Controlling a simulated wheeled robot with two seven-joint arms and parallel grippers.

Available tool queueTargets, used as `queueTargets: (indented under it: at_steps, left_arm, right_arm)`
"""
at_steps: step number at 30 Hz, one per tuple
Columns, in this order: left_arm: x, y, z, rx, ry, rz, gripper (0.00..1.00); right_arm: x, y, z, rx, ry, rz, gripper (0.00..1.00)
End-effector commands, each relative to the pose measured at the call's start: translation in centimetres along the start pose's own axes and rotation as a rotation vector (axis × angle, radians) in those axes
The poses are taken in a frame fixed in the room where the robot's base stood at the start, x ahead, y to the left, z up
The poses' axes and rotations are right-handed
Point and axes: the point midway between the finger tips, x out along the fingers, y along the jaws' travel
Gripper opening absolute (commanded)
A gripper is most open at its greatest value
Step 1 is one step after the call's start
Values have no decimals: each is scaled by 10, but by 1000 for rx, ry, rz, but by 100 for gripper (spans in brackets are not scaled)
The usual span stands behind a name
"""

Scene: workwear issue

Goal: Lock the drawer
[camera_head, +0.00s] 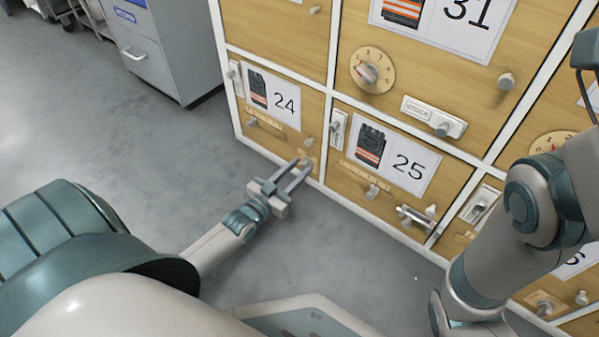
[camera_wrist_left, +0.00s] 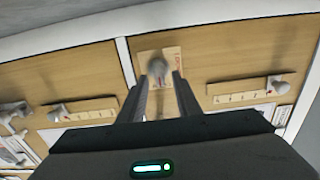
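The drawer front with number 24 (camera_head: 257,100) stands flush in the wooden cabinet, at its lower left in the head view. A small knob on a pale marked plate (camera_wrist_left: 158,63) sits at its lower right corner; the plate also shows in the head view (camera_head: 306,158). My left gripper (camera_head: 299,167) points at this knob. In the left wrist view its fingers (camera_wrist_left: 160,80) are apart, with the knob between or just beyond the tips. I cannot tell whether they touch it.
Drawer 25 (camera_head: 400,165) is on the right, with a slider bar and metal handle below its label. Above are a round numbered dial (camera_head: 372,70) and a STOCK slider (camera_head: 433,116). A grey cabinet (camera_head: 150,45) stands back left. The floor (camera_head: 130,125) between is clear.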

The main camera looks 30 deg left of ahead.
Motion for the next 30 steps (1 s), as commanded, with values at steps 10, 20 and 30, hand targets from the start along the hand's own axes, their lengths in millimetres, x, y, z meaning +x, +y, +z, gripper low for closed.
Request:
queueTargets:
  at_steps: [10, 20, 30]
  left_arm:
    - [10, 0, -1, 0, 0, 0, 30]
    - [10, 0, 0, 0, 0, 0, 0]
    - [10, -1, -2, -34, -1, 0, 0]
  right_arm:
    - [1, -1, -3, 1, 11, -2, 0]
    - [1, 0, -3, 1, 11, 2, 0]
    - [3, 0, 0, -1, 7, -6, 0]
